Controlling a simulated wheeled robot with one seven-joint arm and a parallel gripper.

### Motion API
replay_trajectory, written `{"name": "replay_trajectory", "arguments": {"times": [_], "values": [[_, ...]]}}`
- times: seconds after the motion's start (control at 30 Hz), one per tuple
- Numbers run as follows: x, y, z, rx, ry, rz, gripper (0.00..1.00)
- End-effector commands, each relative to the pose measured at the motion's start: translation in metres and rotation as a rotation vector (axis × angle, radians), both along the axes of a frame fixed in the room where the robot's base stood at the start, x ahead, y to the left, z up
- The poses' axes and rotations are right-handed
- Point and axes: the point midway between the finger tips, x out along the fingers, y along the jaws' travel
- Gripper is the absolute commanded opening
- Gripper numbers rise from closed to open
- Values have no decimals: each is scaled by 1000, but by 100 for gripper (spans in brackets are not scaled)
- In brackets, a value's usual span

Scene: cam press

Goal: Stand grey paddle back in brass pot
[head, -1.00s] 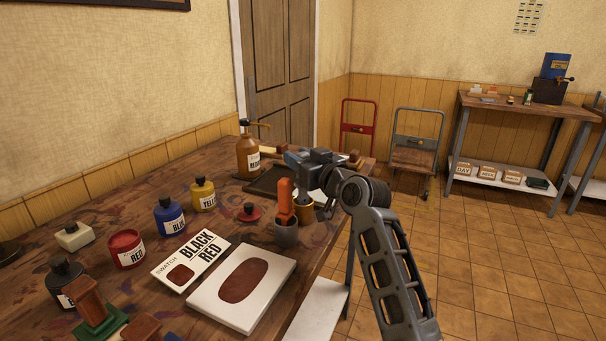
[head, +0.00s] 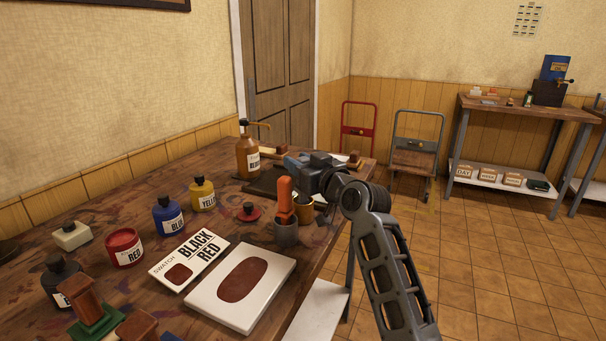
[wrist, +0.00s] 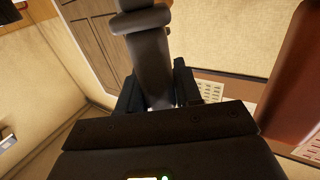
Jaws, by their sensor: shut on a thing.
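My gripper (head: 300,163) is over the far right part of the table, seen from behind in the head view. In the wrist view my gripper (wrist: 157,88) is shut on a dark grey handle with a thick, rounded end, which looks like the grey paddle (wrist: 150,50). The paddle's other end is hidden. The brass pot (head: 304,211) stands near the table's right edge, just below my gripper in the picture and partly behind the orange paddle. I cannot tell whether the held paddle touches the pot.
A grey pot (head: 286,234) holding an orange paddle (head: 285,198) stands beside the brass pot.

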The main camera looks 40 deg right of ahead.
Motion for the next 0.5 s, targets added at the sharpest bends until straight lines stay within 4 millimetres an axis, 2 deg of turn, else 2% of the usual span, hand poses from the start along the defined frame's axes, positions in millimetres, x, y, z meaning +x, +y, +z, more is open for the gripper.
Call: {"name": "replay_trajectory", "arguments": {"times": [0.23,0.27,0.5], "values": [[0,0,0,0,0,0,3],[0,0,0,0,0,0,37],[0,0,0,0,0,0,60]]}}
